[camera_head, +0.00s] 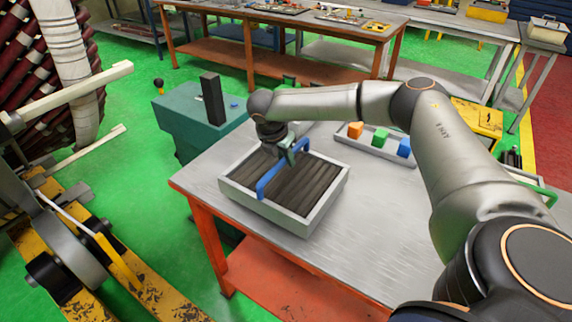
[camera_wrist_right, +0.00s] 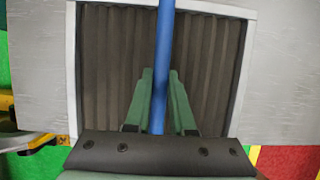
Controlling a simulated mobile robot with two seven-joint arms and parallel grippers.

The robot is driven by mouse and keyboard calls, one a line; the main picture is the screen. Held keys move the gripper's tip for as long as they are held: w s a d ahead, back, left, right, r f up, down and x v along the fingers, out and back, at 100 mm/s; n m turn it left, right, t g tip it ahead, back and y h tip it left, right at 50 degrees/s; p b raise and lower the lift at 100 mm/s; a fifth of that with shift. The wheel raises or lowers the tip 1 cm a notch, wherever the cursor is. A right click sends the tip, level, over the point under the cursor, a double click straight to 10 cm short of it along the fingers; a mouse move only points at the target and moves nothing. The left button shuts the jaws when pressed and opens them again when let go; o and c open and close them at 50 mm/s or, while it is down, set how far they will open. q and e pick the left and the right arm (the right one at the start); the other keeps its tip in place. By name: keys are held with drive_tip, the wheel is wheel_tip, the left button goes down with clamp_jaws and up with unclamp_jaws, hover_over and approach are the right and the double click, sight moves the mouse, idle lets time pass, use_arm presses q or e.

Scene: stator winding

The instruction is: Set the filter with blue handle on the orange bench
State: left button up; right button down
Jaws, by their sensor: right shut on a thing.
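The filter with blue handle has a light grey frame (camera_head: 322,208) and dark pleats, and its frame also shows in the right wrist view (camera_wrist_right: 72,60). The blue handle (camera_head: 268,182) spans the filter's top. My right gripper (camera_head: 297,150) is shut on the handle, whose bar runs between the green fingers in the right wrist view (camera_wrist_right: 160,76). The filter is level, over the left part of the orange bench's grey top (camera_head: 370,235). It looks to be on or very close to the top; I cannot tell if it touches. My left gripper is not in view.
A grey tray (camera_head: 375,155) with orange, green and blue blocks lies behind the filter on the bench. A teal cabinet (camera_head: 190,120) with a dark upright block stands beyond the bench's left end. Bare bench top lies right of the filter.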

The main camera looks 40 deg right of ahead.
sight(285, 172)
drive_tip(key=shift+f, duration=1.05)
drive_tip(key=c, duration=0.8)
unclamp_jaws()
drive_tip(key=shift+f, duration=0.1)
drive_tip(key=shift+o, duration=0.2)
